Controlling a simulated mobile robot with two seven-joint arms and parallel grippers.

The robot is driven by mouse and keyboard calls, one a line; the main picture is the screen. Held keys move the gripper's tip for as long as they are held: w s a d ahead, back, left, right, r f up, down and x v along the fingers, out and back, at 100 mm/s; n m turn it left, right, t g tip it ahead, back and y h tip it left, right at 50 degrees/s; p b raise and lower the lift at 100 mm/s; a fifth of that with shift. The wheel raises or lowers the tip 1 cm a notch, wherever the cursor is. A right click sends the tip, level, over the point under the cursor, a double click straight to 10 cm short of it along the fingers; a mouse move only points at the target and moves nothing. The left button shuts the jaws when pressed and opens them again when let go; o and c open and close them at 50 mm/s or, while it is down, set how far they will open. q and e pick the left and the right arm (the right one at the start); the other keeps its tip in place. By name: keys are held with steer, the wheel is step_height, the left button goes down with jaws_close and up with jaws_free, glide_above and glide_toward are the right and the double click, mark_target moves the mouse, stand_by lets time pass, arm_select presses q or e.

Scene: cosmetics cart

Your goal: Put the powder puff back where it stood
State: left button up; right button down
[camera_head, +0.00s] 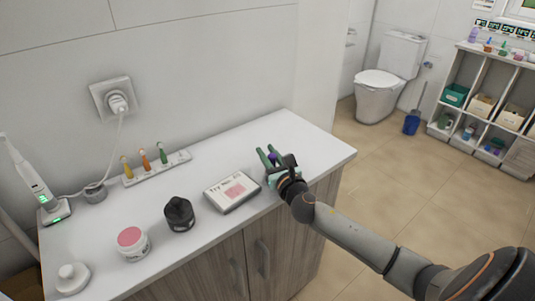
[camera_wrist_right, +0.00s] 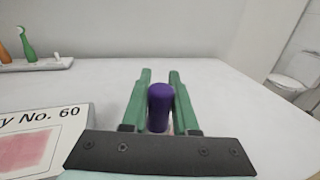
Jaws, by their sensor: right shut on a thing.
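My right gripper (camera_head: 268,154) is over the right part of the white cart top (camera_head: 312,150). In the right wrist view its green fingers (camera_wrist_right: 160,85) are shut on an upright purple thing (camera_wrist_right: 160,102) with a rounded top. The purple thing also shows in the head view (camera_head: 272,157); its lower end is hidden, and I cannot tell whether it is the powder puff. A white round thing with a knob (camera_head: 72,278) sits at the near left corner; I cannot tell whether it is a puff or a lid. My left gripper is not in view.
A palette (camera_head: 232,192) lies just left of my right gripper. Further left stand a black jar (camera_head: 179,215) and a pink-topped jar (camera_head: 132,243).

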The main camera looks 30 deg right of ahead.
steer(key=shift+f, duration=0.2)
steer(key=c, duration=0.7)
jaws_free()
steer(key=shift+r, duration=0.2)
steer(key=s, duration=0.4)
steer(key=s+a, duration=0.1)
steer(key=s, duration=0.3)
steer(key=s+a, duration=0.1)
steer(key=s, duration=0.2)
steer(key=shift+s+a, duration=0.1)
steer(key=shift+s, duration=0.3)
